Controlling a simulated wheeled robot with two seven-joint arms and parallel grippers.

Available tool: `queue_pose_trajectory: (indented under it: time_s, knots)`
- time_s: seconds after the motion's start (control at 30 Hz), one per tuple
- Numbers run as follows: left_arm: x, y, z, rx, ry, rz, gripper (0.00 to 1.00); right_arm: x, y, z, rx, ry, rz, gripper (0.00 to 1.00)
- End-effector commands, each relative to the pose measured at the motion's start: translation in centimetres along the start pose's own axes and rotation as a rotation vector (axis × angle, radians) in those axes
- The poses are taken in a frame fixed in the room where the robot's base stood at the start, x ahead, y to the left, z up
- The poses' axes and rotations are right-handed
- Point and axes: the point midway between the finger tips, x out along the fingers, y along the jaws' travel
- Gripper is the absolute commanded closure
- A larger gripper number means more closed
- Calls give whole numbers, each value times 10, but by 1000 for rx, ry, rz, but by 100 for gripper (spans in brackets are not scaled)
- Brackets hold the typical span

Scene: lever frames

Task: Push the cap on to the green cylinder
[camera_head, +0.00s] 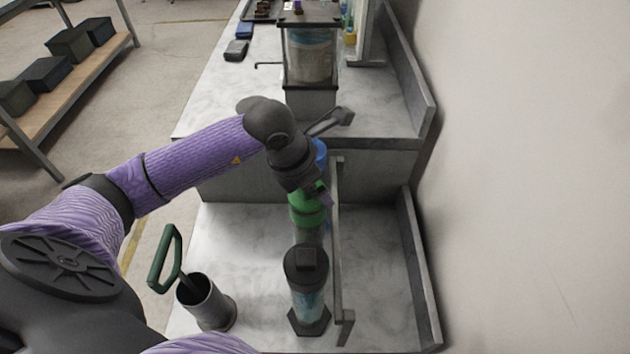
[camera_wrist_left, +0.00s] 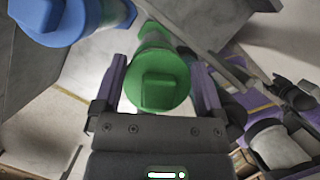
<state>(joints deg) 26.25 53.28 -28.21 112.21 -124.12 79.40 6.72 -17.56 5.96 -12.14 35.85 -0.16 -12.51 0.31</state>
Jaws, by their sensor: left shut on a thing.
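The green cap (camera_wrist_left: 158,82), with a raised bar handle on top, sits between the two purple fingers of my left gripper (camera_wrist_left: 158,92) in the left wrist view. The gripper is shut on it. More green shows just beyond the cap (camera_wrist_left: 152,32). In the head view the green cylinder (camera_head: 307,212) stands upright on the near counter, with my left gripper (camera_head: 313,194) at its top. My wrist partly hides it. I cannot tell whether the cap is fully seated. My right gripper is not in view.
A blue-capped cylinder (camera_head: 320,150) stands behind the green one, and a black-capped cylinder (camera_head: 306,278) in front. A grey bar (camera_head: 340,250) runs along their right side. A metal canister (camera_head: 206,303) with a green-handled tool (camera_head: 165,260) stands left. Counter between them is clear.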

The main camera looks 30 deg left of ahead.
Motion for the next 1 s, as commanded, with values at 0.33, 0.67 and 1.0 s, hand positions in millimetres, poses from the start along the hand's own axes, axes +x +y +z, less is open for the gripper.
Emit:
queue_pose_trajectory:
  time_s: [0.33,0.67,1.0]
  knots:
    - [0,0,0,0,0,0,8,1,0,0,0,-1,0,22]
    - [0,0,0,0,0,0,0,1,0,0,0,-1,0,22]
    - [-18,0,8,0,-1,1,0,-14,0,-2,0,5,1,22]
